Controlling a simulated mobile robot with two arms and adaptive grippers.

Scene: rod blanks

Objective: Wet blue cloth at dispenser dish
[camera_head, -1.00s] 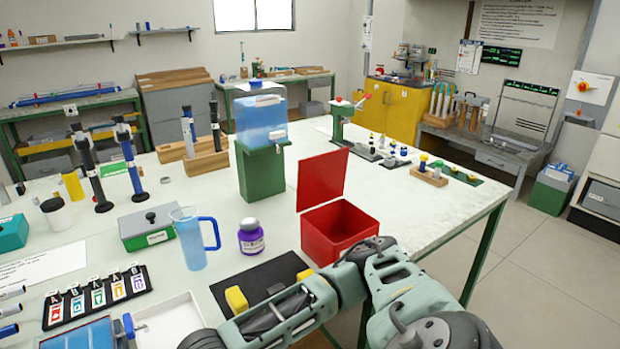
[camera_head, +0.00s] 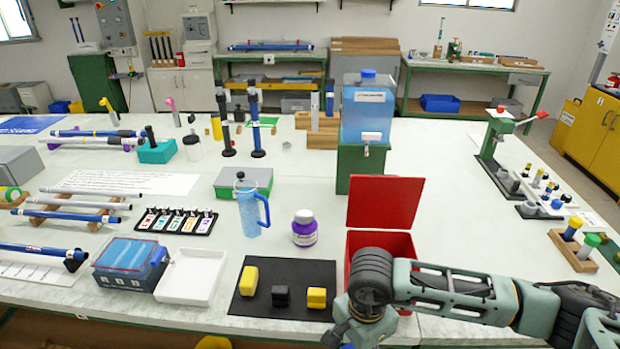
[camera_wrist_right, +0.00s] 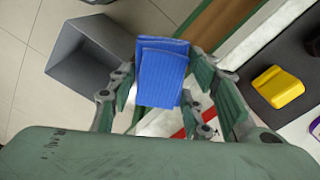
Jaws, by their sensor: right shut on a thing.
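My right gripper (camera_wrist_right: 160,100) is shut on a folded blue cloth (camera_wrist_right: 162,72), held between its fingers in the right wrist view. In the head view my right arm comes in from the right over the front edge, and its gripper end (camera_head: 347,331) is low in the picture; the cloth is not clear there. A blue box (camera_head: 129,283) with a tap-like fitting stands beside an empty-looking white shallow tray (camera_head: 190,277), left of the gripper. A clear water tank (camera_head: 368,108) with a tap sits on a green stand (camera_head: 364,170) at the back. My left gripper is not in view.
A black mat (camera_head: 285,303) carries two yellow blocks and a black one. An open red box (camera_head: 383,243) stands beside my arm. A blue jug (camera_head: 249,208) and a purple bottle (camera_head: 304,229) stand behind the mat. A grey bin (camera_wrist_right: 85,60) is below on the floor.

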